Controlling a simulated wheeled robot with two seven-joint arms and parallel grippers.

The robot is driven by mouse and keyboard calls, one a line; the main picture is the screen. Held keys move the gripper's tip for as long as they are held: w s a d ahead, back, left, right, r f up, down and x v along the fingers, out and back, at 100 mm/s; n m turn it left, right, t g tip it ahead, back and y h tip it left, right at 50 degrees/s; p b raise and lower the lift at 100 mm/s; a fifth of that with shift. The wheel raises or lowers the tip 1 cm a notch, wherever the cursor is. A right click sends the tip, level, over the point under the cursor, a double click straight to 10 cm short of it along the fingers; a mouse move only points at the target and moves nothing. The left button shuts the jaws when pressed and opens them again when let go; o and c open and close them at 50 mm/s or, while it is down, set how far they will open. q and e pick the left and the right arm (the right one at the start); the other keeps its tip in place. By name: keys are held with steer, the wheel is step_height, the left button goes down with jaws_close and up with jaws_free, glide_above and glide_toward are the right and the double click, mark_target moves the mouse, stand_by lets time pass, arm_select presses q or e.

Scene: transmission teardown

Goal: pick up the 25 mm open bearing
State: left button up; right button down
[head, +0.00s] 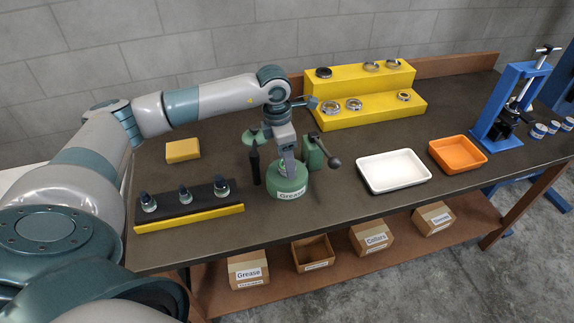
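Several ring-shaped bearings sit on the yellow stepped stand (380,112) at the back. On the upper step are a dark-rimmed one (323,72) and two others (371,66). On the lower step are two larger rings (354,104) and a smaller ring (403,96) at the right. No size marks are readable, so I cannot tell which is the 25 mm open bearing. My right gripper is not in view.
A green fixture with a black lever (314,152) stands close to my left gripper. A black rack (188,204) and yellow block (183,151) lie left. A white tray (394,171), orange tray (458,154) and blue press (500,110) stand right. Bare table lies between.

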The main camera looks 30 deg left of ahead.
arm_select(q)
steer(key=c, duration=1.3)
steer(key=shift+r, duration=0.15)
steer(key=shift+r, duration=0.25)
step_height(320, 180, up, 9)
steer(key=b, duration=0.4)
steer(key=shift+r, duration=0.15)
